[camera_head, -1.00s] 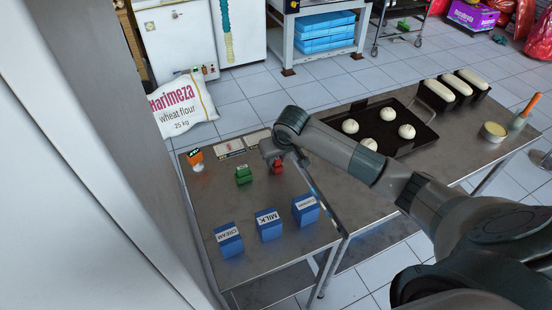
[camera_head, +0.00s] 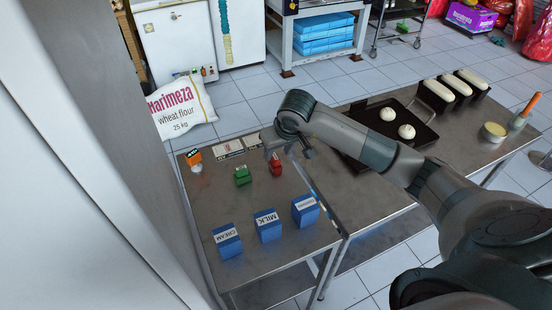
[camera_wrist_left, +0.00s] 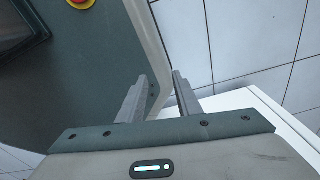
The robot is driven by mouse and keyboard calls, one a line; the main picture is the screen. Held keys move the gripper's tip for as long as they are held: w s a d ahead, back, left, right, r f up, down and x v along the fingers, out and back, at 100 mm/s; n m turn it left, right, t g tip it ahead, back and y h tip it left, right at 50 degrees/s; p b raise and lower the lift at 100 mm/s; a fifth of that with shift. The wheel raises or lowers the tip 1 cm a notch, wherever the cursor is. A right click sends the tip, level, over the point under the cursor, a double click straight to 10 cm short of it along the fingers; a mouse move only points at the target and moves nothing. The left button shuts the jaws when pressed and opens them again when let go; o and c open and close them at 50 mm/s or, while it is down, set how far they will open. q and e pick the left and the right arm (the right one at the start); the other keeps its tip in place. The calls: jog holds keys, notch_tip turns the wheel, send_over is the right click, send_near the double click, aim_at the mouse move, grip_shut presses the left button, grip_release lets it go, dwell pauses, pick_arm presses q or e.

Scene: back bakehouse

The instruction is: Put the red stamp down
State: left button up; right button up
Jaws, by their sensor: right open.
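The red stamp (camera_head: 275,165) stands upright on the steel table (camera_head: 220,200), to the right of the green stamp (camera_head: 243,177). My right gripper (camera_head: 290,151) is open and empty, just above and to the right of the red stamp; the two look apart. My left gripper (camera_wrist_left: 160,78) shows only in the left wrist view, open with nothing between its fingers, over a tiled floor and part of my own body.
Blue cartons (camera_head: 268,226) line the table's front. Two pale cards (camera_head: 230,148) and an orange-topped item (camera_head: 195,160) are at the back. A dark tray (camera_head: 428,134) with dough balls is on the adjoining bench, partly hidden by my right arm.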

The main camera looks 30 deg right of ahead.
pick_arm(q)
jog(key=w, duration=0.2)
jog(key=w+d+t+b, duration=0.1)
jog(key=shift+w+d+f, duration=0.1)
jog(key=shift+w+f, duration=0.2)
jog(key=shift+f, duration=0.05)
pick_arm(e)
jog(key=v, duration=0.6)
pick_arm(q)
jog(key=shift+s, duration=0.15)
pick_arm(e)
jog(key=shift+r, duration=0.1)
pick_arm(q)
jog(key=shift+s+f, duration=0.1)
jog(key=shift+s, duration=0.35)
pick_arm(e)
jog(key=shift+s, duration=0.1)
